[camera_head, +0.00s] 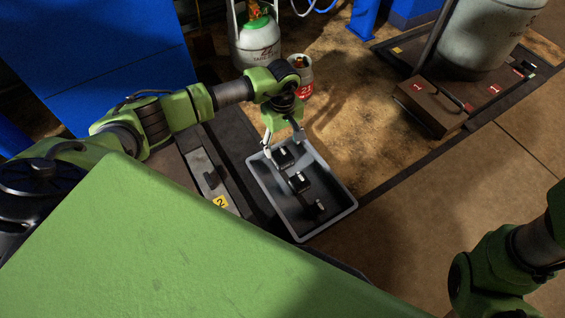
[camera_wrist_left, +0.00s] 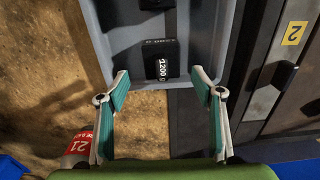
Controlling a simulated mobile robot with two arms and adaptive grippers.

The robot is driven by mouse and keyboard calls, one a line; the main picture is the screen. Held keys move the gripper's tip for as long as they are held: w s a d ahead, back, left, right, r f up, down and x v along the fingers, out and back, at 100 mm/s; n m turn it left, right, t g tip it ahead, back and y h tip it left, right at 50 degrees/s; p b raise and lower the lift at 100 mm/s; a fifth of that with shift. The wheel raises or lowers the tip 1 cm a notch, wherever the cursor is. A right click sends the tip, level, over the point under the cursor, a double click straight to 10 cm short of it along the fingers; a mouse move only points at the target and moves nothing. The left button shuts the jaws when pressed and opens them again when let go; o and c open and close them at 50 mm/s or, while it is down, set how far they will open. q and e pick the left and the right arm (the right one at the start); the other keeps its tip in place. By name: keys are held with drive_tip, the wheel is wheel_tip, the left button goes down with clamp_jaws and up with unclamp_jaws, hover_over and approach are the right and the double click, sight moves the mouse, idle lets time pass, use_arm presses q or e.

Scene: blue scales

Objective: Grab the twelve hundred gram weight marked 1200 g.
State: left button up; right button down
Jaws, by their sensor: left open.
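A black block weight (camera_head: 283,157) marked 1200 g stands at the far end of a grey tray (camera_head: 273,201). The mark is readable on the same weight in the left wrist view (camera_wrist_left: 160,62). My left gripper (camera_head: 284,145) is open at the tray's far end, close to this weight. In the left wrist view its two fingers (camera_wrist_left: 159,82) are spread, with the weight ahead between their tips; no hold on it shows. A second black weight (camera_head: 299,182) and a smaller one (camera_head: 319,206) stand in line nearer in the tray. My right gripper is out of view.
A grey cabinet (camera_head: 208,180) with a yellow 2 label lies left of the tray. A white gas cylinder (camera_head: 258,45) and a red-and-white canister (camera_head: 303,85) stand behind. A brown box (camera_head: 430,103) is at the right. The floor right of the tray is clear.

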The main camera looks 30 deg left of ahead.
sight(283, 150)
use_arm(q)
drive_tip(key=shift+s+d+f+b, duration=0.1)
drive_tip(key=shift+s+f+b, duration=0.1)
drive_tip(key=shift+f+b, duration=0.95)
drive_tip(key=shift+s+d+f+b, duration=0.1)
drive_tip(key=shift+s+f+b, duration=0.05)
drive_tip(key=shift+f+b, duration=1.25)
drive_tip(key=shift+f, duration=0.35)
drive_tip(key=shift+r, duration=0.1)
drive_tip(key=shift+c, duration=0.4)
clamp_jaws()
drive_tip(key=shift+w+r, duration=0.1)
drive_tip(key=shift+w, duration=0.05)
